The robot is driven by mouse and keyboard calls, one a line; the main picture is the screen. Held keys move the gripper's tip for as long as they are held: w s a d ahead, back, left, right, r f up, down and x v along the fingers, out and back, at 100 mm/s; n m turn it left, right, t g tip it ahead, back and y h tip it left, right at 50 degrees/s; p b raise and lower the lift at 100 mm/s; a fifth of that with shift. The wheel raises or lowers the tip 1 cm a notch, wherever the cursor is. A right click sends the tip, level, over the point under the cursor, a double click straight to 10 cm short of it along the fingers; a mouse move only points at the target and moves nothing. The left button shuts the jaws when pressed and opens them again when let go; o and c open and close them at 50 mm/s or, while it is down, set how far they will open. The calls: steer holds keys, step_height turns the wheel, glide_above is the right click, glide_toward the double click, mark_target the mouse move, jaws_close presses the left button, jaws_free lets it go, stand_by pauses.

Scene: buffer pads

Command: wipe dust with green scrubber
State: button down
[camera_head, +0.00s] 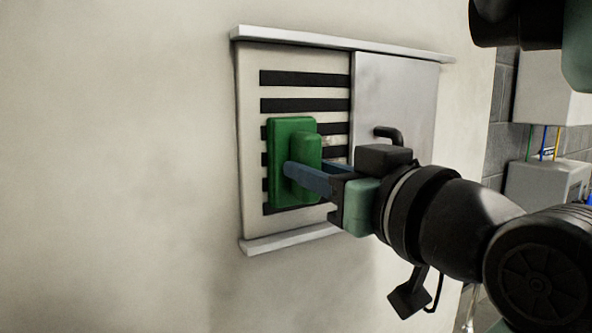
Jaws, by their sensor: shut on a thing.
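The green scrubber (283,165) is a flat green pad with a raised green grip block. My gripper (300,172) has blue fingers and is shut on that grip block. The scrubber is upright in front of a wall vent panel with black horizontal slots (304,79), over its lower left part. It looks to be against the panel, but I cannot tell for sure whether it touches. Some faint brownish marks, possibly dust, show on the slots just right of the scrubber (335,141). The panel area behind the scrubber and gripper is hidden.
A grey sliding cover (398,100) with a dark handle (388,133) is on the panel's right half. Rails (340,43) project along the panel's top and bottom. Plain wall (110,160) lies to the left. Grey boxes with coloured cables (545,185) are at the far right.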

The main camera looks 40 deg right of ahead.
steer(key=s+d, duration=0.2)
steer(key=d, duration=0.6)
steer(key=shift+s+d+r+p, duration=0.2)
steer(key=shift+d+p, duration=0.2)
stand_by(0.3)
